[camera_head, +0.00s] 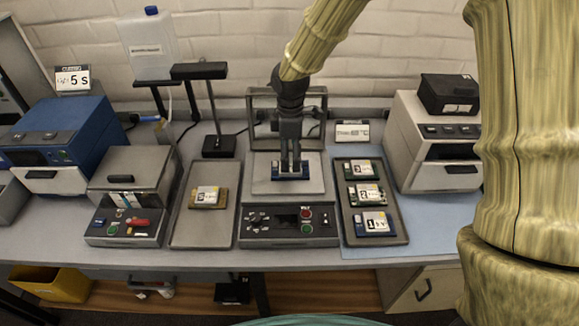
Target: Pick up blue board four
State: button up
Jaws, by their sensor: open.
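My gripper (292,168) points straight down over the plate of the middle machine (262,185). Its fingers are slightly apart and reach down to a small blue board (277,173) lying on that plate. The gripper covers the middle of this board, so I cannot read any number on it. I cannot tell whether the fingertips touch the board.
A right tray (350,235) holds a blue board labelled 1 (360,229) and two green boards above it. A left tray (188,232) holds one yellowish board (207,197). A dark frame (250,104) stands behind the plate. A white machine (405,150) stands right.

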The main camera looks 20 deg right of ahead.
aim_at(291, 165)
jog(key=shift+s+f+p, duration=0.5)
jog(key=shift+p, duration=0.25)
jog(key=f, duration=0.1)
jog(key=w+f+p, duration=0.1)
jog(key=f, duration=0.1)
jog(key=shift+f, duration=0.15)
jog(key=shift+s, duration=0.25)
jog(key=shift+w, duration=0.15)
jog(key=c, duration=1.2)
